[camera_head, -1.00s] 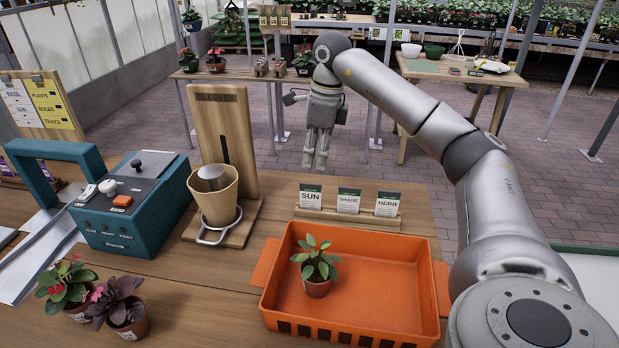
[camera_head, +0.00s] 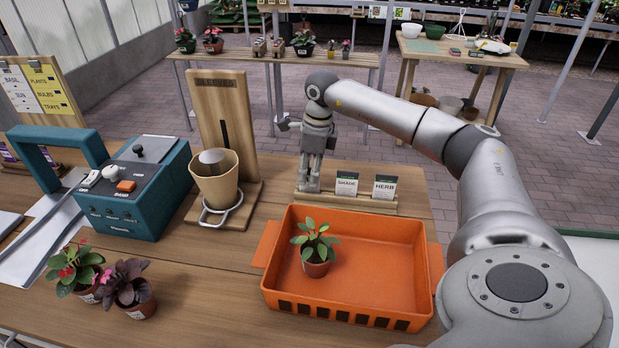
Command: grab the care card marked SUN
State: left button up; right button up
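My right gripper (camera_head: 308,186) points down at the left end of the wooden card holder (camera_head: 371,207), where the SUN card stood in the earlier frame. The SUN card is hidden behind the gripper. Whether the fingers are around the card or in front of it, and whether they are open or shut, I cannot tell. The SHADE card (camera_head: 346,184) and the HERB card (camera_head: 384,187) stand upright in the holder, right of the gripper. My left gripper is not in view.
An orange tray (camera_head: 420,265) with a potted plant (camera_head: 316,248) lies just in front of the holder. A wooden stand with a tan cup (camera_head: 216,180) is left of the gripper. A teal box (camera_head: 150,190) and two small plants are further left.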

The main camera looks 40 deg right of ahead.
grip_shut()
jog(key=shift+r, duration=0.1)
dwell(0.4)
